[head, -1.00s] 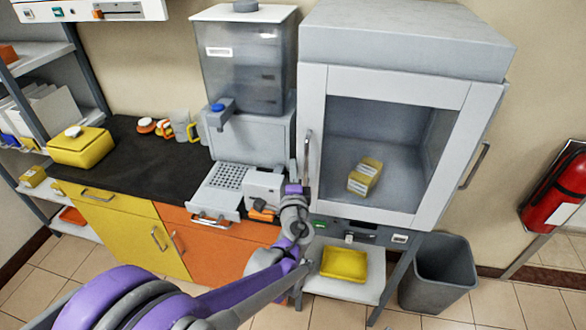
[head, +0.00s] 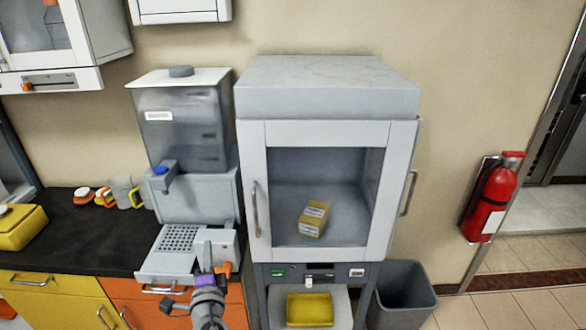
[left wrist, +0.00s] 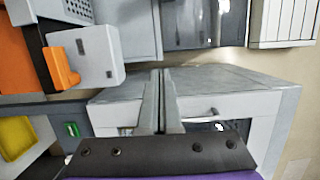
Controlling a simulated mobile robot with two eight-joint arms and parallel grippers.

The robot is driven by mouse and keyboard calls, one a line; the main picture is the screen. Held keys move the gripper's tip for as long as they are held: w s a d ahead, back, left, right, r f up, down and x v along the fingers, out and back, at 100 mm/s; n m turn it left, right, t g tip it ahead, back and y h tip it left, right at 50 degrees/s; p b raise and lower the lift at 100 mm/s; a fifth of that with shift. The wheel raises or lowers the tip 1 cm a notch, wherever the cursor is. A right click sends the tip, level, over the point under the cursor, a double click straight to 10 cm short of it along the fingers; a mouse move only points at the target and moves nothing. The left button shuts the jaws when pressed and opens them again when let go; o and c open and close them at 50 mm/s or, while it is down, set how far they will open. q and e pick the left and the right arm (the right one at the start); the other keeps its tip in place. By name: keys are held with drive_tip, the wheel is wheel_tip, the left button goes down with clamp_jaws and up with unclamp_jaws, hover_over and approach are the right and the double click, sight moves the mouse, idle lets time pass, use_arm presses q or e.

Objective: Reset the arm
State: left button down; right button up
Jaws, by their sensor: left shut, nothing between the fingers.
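My left arm (head: 208,300) comes up from the bottom edge of the head view, in front of the counter. My left gripper (head: 207,250) points upward with its two fingers together and nothing between them. In the picture it overlaps the grey dispenser's drip tray; I cannot tell how close it is. In the left wrist view the fingers (left wrist: 160,85) are side by side and shut, in front of the grey cabinet. My right gripper does not show in any view.
A glass-fronted cabinet (head: 258,150) holding a yellow box (head: 313,219) stands right of the gripper. A dispenser (head: 186,130) stands behind it on the black counter (head: 80,235). A yellow tray (head: 309,310), a bin (head: 405,295) and a fire extinguisher (head: 490,200) are further right.

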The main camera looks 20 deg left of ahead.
use_arm(q)
drive_tip(key=s+d+f+n+g+h, duration=0.4)
drive_tip(key=s+d+f+n+g, duration=0.1)
drive_tip(key=s+d, duration=0.3)
drive_tip(key=s+d+f+n+g+h, duration=0.5)
drive_tip(key=s+d+f+n, duration=0.2)
drive_tip(key=s+d, duration=0.2)
drive_tip(key=shift+f, duration=0.1)
idle(0.4)
